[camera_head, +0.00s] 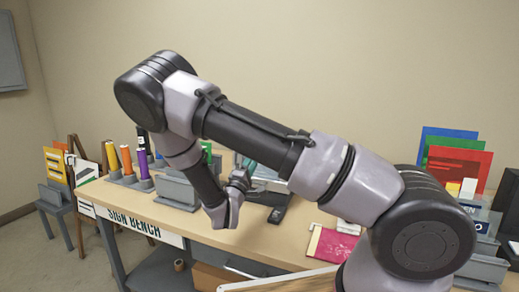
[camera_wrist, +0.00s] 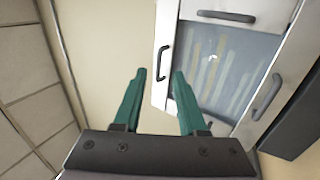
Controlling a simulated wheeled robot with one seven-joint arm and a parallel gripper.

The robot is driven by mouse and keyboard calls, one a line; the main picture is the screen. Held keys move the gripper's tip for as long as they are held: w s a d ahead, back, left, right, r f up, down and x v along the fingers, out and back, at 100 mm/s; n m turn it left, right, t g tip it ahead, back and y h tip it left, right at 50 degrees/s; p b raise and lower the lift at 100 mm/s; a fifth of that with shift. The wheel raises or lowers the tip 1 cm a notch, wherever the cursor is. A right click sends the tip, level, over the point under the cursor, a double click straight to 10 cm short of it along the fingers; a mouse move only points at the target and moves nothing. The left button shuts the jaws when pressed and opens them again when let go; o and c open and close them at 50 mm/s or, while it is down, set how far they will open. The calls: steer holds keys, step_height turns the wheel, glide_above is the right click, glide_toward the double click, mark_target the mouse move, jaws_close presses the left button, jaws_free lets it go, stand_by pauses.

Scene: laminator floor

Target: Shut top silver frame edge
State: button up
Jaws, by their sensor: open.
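A silver frame (camera_wrist: 185,8) with a translucent, pale-striped panel (camera_wrist: 222,65) fills the upper right of the wrist view. Dark handles sit on its upper strip (camera_wrist: 226,16), left strip (camera_wrist: 163,62) and right strip (camera_wrist: 266,97). The left strip looks angled out from the panel; I cannot tell which strip is the top edge, nor how far each is open. My gripper (camera_wrist: 158,73) is open and empty, its green fingers apart. The right finger overlaps the left strip's lower end in the picture; contact cannot be told. In the head view, the frame (camera_head: 270,199) is partly hidden by my arm.
The sign bench (camera_head: 262,238) carries colored rolls (camera_head: 128,160) in a holder at left and a red sheet (camera_head: 333,245) at front right. Colored panels (camera_head: 455,165) stand at the right. A grey block (camera_head: 178,190) sits close left of my wrist.

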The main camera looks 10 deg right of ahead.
steer(key=v, duration=0.3)
steer(key=shift+s+a+f, duration=0.1)
steer(key=shift+s+a, duration=0.05)
steer(key=shift+s, duration=0.1)
steer(key=s+d+r+m+g+y, duration=0.1)
steer(key=s+d+r+m+g, duration=0.3)
steer(key=s+d+m+g, duration=0.4)
steer(key=s+d+r+m+g+y, duration=0.1)
steer(key=s+d+r+m+g, duration=0.4)
steer(key=d+g, duration=0.65)
steer(key=s+a+r+m+t+y, duration=0.1)
steer(key=s+a+r+t+y, duration=0.2)
steer(key=s+r+t+y, duration=0.1)
steer(key=s+a+r+m+t+y, duration=0.1)
steer(key=s+a+r+t+y, duration=0.2)
steer(key=s+r+y, duration=0.3)
step_height(320, 180, up, 5)
steer(key=a+y, duration=0.1)
steer(key=y, duration=0.1)
steer(key=shift+a+r+t+y, duration=0.15)
steer(key=shift+a+t+y, duration=0.1)
steer(key=shift+t+y, duration=0.15)
steer(key=shift+s, duration=0.1)
